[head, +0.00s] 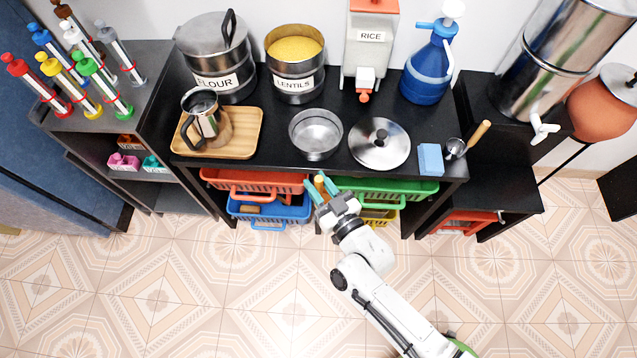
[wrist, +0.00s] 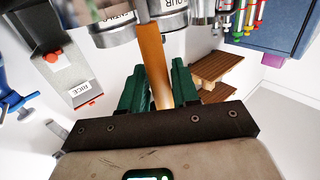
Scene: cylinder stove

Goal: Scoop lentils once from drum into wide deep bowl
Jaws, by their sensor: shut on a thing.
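The drum labelled LENTILS (head: 296,83) stands open at the back of the black counter, filled with yellow lentils (head: 295,49). A wide, deep metal bowl (head: 316,146) stands in front of it and looks empty. My gripper (head: 325,184) is in front of the counter's front edge, below the bowl in the head view. Its teal fingers are shut on a wooden handle (wrist: 154,60), which also shows as a small piece in the head view (head: 319,183).
A lidded FLOUR drum (head: 232,88), RICE dispenser (head: 370,50) and blue jug (head: 427,75) stand at the back. A metal lid (head: 379,150), blue block (head: 430,160) and wooden-handled scoop (head: 456,149) lie right of the bowl. A wooden tray (head: 245,135) holds a metal pitcher (head: 206,122).

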